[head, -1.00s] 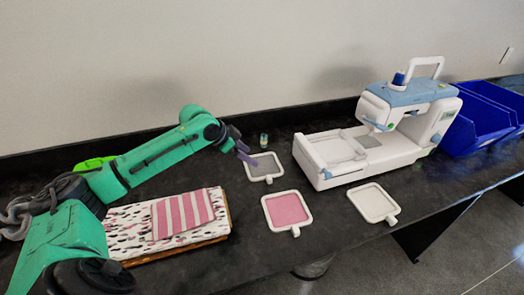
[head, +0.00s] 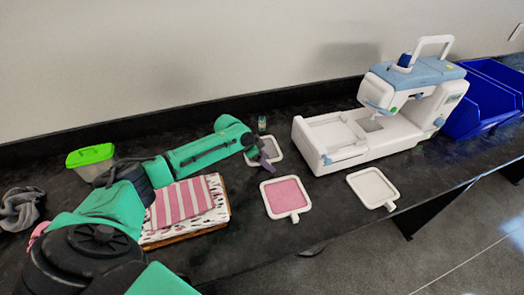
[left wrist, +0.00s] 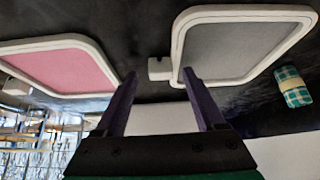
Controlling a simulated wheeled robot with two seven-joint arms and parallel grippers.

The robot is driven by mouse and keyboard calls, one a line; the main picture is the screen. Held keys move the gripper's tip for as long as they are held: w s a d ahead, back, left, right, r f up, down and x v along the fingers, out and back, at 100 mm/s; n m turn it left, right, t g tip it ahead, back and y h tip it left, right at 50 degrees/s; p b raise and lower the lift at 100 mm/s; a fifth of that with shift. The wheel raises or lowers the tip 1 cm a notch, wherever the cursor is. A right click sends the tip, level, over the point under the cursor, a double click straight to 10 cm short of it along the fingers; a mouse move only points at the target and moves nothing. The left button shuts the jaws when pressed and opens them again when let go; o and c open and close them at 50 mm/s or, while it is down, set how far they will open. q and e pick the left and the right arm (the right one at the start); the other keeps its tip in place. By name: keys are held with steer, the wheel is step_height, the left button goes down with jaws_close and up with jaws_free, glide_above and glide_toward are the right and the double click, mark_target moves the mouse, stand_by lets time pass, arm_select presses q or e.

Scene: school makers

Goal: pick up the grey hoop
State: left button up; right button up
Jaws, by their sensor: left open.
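The grey hoop (head: 272,146) lies flat on the dark table, left of the sewing machine. It has a white square frame, grey fabric and a small tab. In the head view my left gripper (head: 266,162) is over it and covers part of it. In the left wrist view the grey hoop (left wrist: 240,48) fills the upper right, and its white tab shows between the tips of my open left gripper (left wrist: 159,76). Whether the fingers touch the tab I cannot tell. My right gripper is out of view.
A pink hoop (head: 285,194) lies just in front, and a white hoop (head: 374,187) lies to the right. The sewing machine (head: 400,125) stands behind them.

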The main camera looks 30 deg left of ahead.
arm_select(q)
steer(key=shift+w+f, duration=0.1)
steer(key=shift+a, duration=0.1)
jaws_close()
